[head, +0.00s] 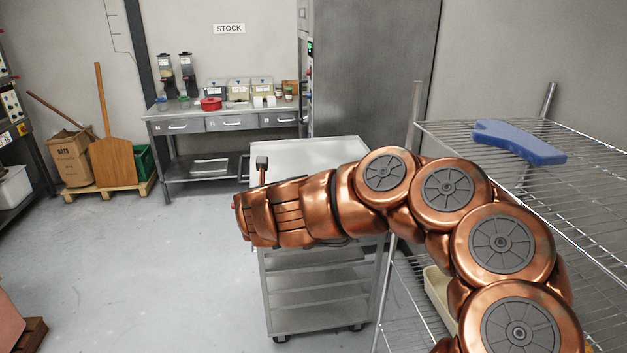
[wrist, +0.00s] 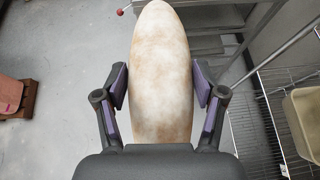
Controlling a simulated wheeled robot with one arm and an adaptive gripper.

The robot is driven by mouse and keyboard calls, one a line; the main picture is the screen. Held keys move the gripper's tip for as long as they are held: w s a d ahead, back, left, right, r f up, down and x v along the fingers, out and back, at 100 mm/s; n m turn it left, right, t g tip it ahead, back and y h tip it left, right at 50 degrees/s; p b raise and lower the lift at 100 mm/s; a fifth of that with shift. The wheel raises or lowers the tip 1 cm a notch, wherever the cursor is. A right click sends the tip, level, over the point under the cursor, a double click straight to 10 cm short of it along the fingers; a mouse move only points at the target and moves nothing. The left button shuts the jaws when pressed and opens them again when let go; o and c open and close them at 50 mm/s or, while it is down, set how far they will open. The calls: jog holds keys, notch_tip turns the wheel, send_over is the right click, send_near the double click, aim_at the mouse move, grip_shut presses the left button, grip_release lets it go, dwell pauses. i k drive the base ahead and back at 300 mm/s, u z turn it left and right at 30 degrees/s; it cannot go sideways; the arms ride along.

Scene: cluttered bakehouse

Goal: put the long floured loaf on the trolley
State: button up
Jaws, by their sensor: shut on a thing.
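The long floured loaf (wrist: 160,70) is pale and dusted with brown patches. In the wrist view it stretches up the middle between both fingers of my gripper (wrist: 160,88), which is shut on it. In the head view my copper arm reaches left across the front of the trolley, and I cannot make out the loaf or the fingers there. The trolley (head: 310,152) is grey metal with a flat, bare-looking top and lower shelves; my arm hides part of its top. Its shelves also show behind the loaf in the wrist view (wrist: 205,45).
A wire rack (head: 590,205) with a blue object (head: 520,141) on top stands close on the right. A stock bench (head: 235,122) with tubs is at the back. A wooden peel (head: 113,160) and cardboard box (head: 72,157) stand at the left.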

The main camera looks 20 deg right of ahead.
aim_at(300, 174)
jog(key=z, duration=0.2)
jog(key=i, duration=1.65)
jog(key=u, duration=3.4)
jog(key=k, duration=0.2)
jog(key=z, duration=1.5)
